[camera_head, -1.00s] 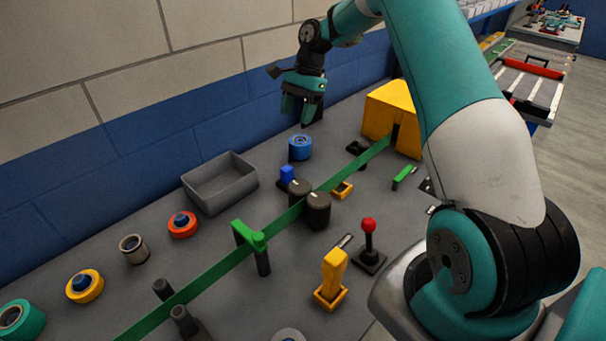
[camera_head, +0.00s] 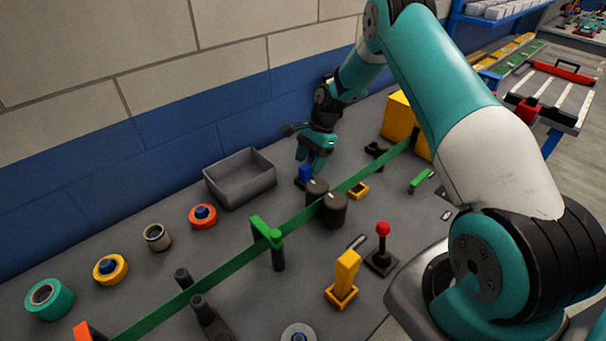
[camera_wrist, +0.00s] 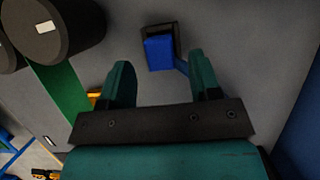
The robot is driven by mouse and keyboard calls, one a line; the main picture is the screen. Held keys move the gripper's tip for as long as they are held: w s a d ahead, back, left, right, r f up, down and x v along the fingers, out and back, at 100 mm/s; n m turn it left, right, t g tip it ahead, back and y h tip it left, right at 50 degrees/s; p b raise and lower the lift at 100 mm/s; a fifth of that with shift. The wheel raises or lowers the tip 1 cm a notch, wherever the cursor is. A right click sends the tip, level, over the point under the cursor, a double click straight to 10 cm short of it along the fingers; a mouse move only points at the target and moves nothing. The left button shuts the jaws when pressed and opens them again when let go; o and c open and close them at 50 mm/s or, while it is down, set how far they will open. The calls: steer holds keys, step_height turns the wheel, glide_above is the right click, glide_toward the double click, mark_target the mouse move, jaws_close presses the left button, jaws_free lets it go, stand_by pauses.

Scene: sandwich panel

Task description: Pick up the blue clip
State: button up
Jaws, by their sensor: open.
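The blue clip (camera_head: 304,173) is a small blue block on a dark base, standing on the grey table just behind the dark rollers. In the wrist view the blue clip (camera_wrist: 159,53) lies ahead of my fingertips, roughly between their lines, in a dark holder.
Dark rollers (camera_head: 333,209) and a green belt (camera_head: 232,264) run close in front of the clip. A grey bin (camera_head: 240,183) stands to its left. A yellow block (camera_head: 397,118) is at the right. Several tape rolls lie at the left.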

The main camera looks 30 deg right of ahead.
mark_target(307, 166)
steer(key=shift+p+x, duration=0.5)
steer(key=shift+x, duration=1.3)
steer(key=shift+a, duration=0.1)
jaws_close()
steer(key=shift+r, duration=0.15)
step_height(307, 166, up, 20)
steer(key=b, duration=0.3)
